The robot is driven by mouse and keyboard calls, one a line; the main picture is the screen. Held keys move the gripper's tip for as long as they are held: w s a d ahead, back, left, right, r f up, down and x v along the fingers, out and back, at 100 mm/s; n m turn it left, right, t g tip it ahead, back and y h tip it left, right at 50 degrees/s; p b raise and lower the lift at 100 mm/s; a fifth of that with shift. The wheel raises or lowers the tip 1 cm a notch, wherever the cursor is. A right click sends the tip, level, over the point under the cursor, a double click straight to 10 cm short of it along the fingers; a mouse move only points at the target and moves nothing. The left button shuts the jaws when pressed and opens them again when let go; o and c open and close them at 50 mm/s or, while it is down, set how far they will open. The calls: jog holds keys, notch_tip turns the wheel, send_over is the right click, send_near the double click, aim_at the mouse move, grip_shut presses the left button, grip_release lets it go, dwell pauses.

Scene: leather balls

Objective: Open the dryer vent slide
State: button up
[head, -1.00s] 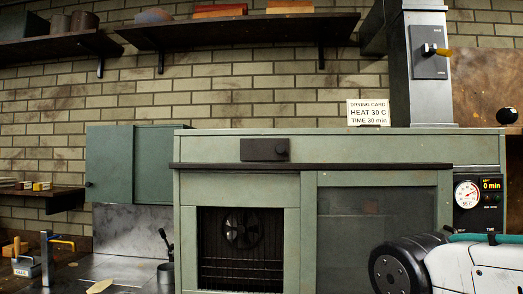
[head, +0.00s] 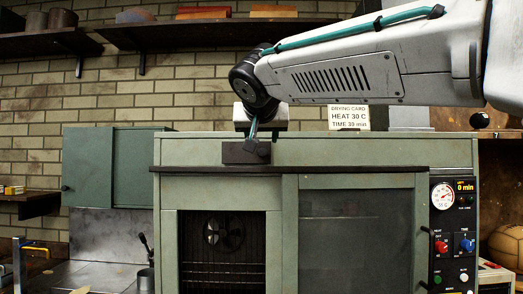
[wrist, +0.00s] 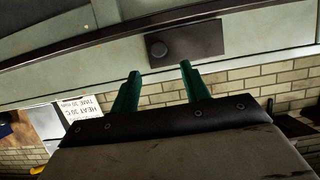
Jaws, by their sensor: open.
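The dryer vent slide is a dark plate (head: 240,153) with a small round knob, set on the upper front of the green dryer cabinet (head: 370,151). My gripper (head: 252,132) is at the plate's upper edge in the head view. In the wrist view my gripper (wrist: 160,70) has its two green fingers apart with nothing between them. The knob lies ahead, between the finger lines; I cannot tell whether anything touches.
A drying card (head: 348,117) stands on the cabinet top, right of my gripper. A dial and control panel (head: 453,232) are at the cabinet's right. A dark ledge (head: 350,168) juts out below the plate. A shelf (head: 210,33) hangs above.

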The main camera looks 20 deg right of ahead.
aim_at(262, 150)
jog(key=x, duration=0.7)
jog(key=shift+w+f, duration=0.25)
